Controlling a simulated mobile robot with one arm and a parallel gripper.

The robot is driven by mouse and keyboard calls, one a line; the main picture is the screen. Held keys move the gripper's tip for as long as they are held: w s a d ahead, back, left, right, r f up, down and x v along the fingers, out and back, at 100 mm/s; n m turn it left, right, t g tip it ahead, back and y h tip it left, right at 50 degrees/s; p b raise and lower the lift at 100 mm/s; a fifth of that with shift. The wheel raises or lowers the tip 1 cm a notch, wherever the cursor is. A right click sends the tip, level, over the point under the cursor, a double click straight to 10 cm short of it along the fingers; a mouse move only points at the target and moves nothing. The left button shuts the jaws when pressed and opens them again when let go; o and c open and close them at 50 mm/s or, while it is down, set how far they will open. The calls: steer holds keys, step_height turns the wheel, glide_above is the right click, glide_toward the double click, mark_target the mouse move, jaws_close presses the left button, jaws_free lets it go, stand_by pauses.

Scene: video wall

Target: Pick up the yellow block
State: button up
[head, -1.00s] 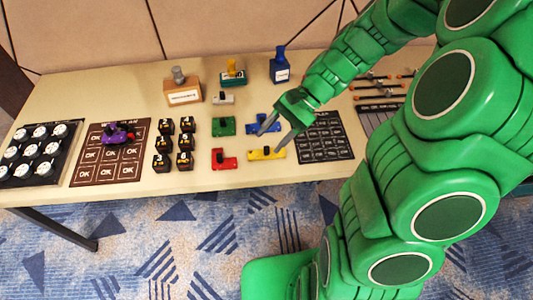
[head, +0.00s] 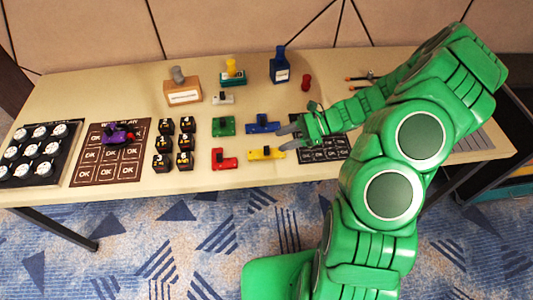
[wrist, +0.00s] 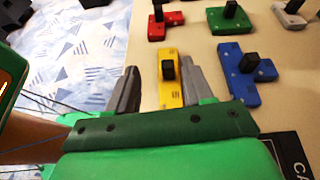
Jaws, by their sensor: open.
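The yellow block (head: 259,155) lies on the table near its front edge and has a black upright peg on top. In the wrist view the yellow block (wrist: 171,87) sits between the two grey fingers, with its black peg near the fingertip level. My gripper (head: 286,138) is open, low at the right end of the block. In the wrist view my gripper (wrist: 160,72) has one finger on each side of the block, the right finger close to it. The block's near end is hidden behind the green gripper body.
A blue block (head: 263,124) lies just behind the yellow one, close to my right finger in the wrist view. A red block (head: 223,160) and a green block (head: 223,127) lie to the left. A black keypad board (head: 325,155) lies under my arm.

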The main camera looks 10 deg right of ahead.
mark_target(266, 148)
steer(key=shift+w+d+f+m, duration=0.1)
steer(key=shift+d+f+m, duration=0.1)
steer(key=shift+f, duration=0.2)
steer(key=shift+w+d+f+m, duration=0.1)
steer(key=shift+d+f+m, duration=0.1)
steer(key=shift+f, duration=0.15)
steer(key=shift+a+f, duration=0.1)
steer(key=shift+f, duration=0.05)
steer(key=shift+w+x, duration=0.2)
steer(key=shift+x, duration=3.55)
steer(key=shift+f, duration=0.15)
jaws_close()
